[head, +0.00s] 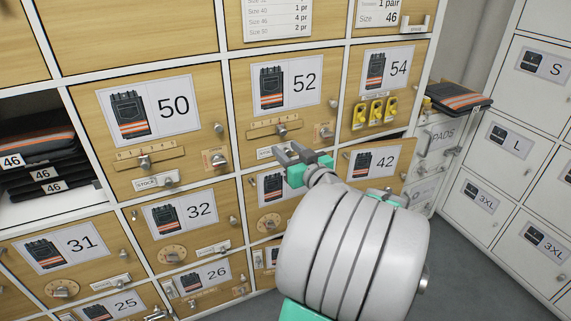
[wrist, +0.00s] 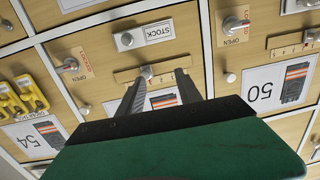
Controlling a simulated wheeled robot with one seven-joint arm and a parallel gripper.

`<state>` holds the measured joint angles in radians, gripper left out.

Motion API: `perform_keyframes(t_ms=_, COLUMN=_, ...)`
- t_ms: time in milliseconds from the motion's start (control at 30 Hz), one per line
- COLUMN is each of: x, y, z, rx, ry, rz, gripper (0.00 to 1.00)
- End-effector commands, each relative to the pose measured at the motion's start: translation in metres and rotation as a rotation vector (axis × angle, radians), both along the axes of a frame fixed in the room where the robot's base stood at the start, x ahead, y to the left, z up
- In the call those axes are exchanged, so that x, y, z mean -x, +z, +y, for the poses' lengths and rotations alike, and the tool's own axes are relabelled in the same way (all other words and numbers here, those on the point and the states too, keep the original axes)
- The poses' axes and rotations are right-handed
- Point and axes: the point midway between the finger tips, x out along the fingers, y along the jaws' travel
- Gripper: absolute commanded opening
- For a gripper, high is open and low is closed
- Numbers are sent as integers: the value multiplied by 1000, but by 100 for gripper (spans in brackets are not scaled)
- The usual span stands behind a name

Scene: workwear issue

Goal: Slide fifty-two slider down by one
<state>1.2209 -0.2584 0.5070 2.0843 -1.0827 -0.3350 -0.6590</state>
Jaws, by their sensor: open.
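The fifty-two door (head: 287,83) is a wooden locker door with a card showing dark trousers and the number 52. Below its card is a wooden slider plate (head: 262,128) with tick marks. A metal slider knob (head: 281,130) sits near the plate's middle; I cannot read its exact mark. My gripper (head: 287,150) is open and empty, just below the plate in the head view. In the wrist view, turned nearly upside down, the knob (wrist: 146,72) shows near the fingertips, between their lines. I cannot tell whether a finger touches it. The gripper body hides the number.
A metal latch (head: 323,131) is right of the slider. The fifty door (head: 150,106), at left, has a similar slider. Door 54 (head: 386,68) has yellow tags. Door 42 (head: 376,162) stands slightly ajar. An open compartment at left holds folded garments (head: 40,155).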

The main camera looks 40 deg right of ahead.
Motion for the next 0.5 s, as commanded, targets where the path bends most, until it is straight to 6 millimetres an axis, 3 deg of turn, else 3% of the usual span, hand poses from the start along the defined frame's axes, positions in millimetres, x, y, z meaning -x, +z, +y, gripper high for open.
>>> perform_keyframes(t_ms=33, x=9, y=-5, z=-15, rx=9, ry=-34, rz=-36, gripper=42)
perform_keyframes(t_ms=167, x=9, y=5, z=-27, rx=17, ry=-57, rz=-70, gripper=42)
perform_keyframes(t_ms=500, x=-50, y=5, z=-42, rx=16, ry=-54, rz=-66, gripper=42)
